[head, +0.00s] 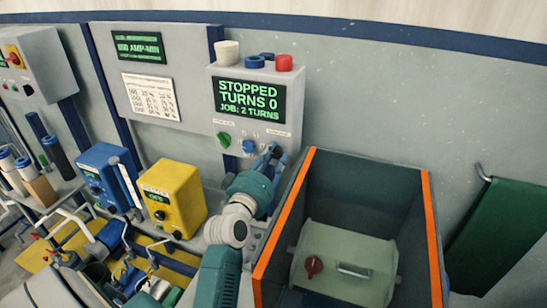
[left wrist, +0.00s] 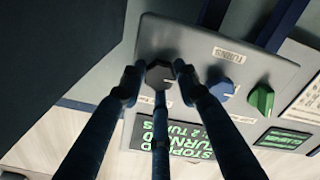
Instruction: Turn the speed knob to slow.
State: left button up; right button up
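The grey control box (head: 278,75) is on the wall. Its screen (head: 250,100) reads STOPPED, TURNS 0, JOB: 2 TURNS. A green knob (head: 223,140) and a blue knob (head: 248,146) sit below the screen. My left gripper (head: 272,152) is at the right end of this row and hides what is there. In the left wrist view, a dark knob (left wrist: 159,75) sits between the fingertips of my left gripper (left wrist: 157,72), with a finger on each side and one below. I cannot tell whether they touch it. The blue knob (left wrist: 221,88) has a TURNS label. My right gripper is out of view.
An open dark bin with orange edges (head: 432,240) stands right of my left arm, holding a pale green drum (head: 345,260). A yellow box (head: 170,195) and a blue box (head: 105,178) stand left. A red button (head: 284,62) tops the control box.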

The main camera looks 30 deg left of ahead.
pick_arm(q)
jog(key=o, duration=0.4)
jog(key=shift+s, duration=0.1)
jog(key=shift+s, duration=0.1)
jog(key=v, duration=0.7)
jog(key=shift+s, duration=0.15)
